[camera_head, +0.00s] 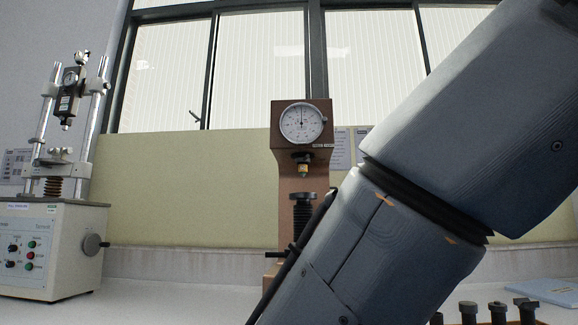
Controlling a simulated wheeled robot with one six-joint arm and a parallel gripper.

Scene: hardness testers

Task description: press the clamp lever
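A brown hardness tester (288,165) stands on the white bench in the middle of the head view. It has a round dial gauge (302,123) at the top, a brass-coloured indenter tip (303,170) below it and a dark threaded column (303,210) under that. A dark horizontal bar (277,254) sticks out low at its left side; I cannot tell if it is the clamp lever. My grey arm crosses the right half and covers the tester's lower right side. My gripper is outside the view.
A second tester (55,245) with twin chrome columns and a control box stands at the left. Several dark parts (497,313) stand in a holder at the lower right, near a light blue flat item (548,291). The bench (180,300) between the two testers is clear.

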